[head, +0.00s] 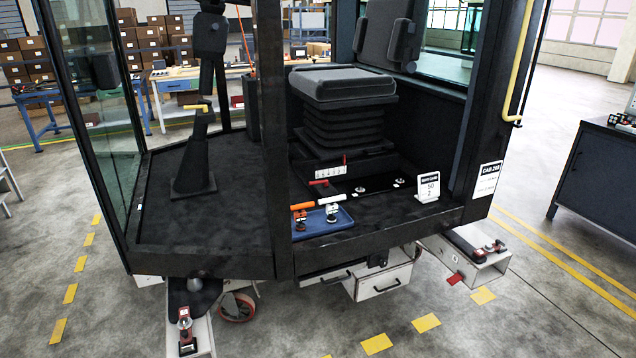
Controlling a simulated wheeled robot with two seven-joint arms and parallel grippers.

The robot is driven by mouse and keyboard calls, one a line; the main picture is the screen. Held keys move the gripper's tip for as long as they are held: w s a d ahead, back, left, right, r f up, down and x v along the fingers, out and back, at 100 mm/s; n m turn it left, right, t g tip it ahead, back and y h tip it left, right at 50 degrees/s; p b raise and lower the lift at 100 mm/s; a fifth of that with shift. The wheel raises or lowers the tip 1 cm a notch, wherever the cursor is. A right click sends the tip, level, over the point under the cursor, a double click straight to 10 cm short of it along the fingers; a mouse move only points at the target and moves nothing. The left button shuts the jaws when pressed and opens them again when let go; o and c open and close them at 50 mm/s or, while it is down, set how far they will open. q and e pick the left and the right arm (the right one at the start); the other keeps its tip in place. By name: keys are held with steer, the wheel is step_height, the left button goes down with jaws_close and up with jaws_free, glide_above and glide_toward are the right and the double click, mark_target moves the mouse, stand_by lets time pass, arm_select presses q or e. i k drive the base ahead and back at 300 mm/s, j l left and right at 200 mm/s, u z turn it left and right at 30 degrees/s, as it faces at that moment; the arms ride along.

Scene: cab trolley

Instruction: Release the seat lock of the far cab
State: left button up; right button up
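One dark cab (200,262) fills the middle of the head view, with a "CAB 208" label (487,178) on its right post. Inside it a grey-black seat (342,84) stands on a bellows base (348,128). A small white scale with red marks (330,170) is at the foot of the base. A short red bar (319,182) sits just below the scale, near dark floor rails with bright bolts; I cannot tell whether it is the seat lock or how it is set. Neither of my grippers is in view.
A blue tray (340,222) with orange-handled and white-handled items lies at the cab floor's front edge. A white sign (428,187) stands right of it. A dark front post (273,140) divides the opening. A dark cabinet (597,175) stands at right.

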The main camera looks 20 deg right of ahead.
mark_target(325, 182)
steer(key=i+l, duration=0.35)
steer(key=i, duration=0.2)
steer(key=i+l, duration=0.35)
steer(key=i, duration=0.15)
steer(key=i+l, duration=0.35)
steer(key=i, duration=0.2)
steer(key=l+z, duration=0.05)
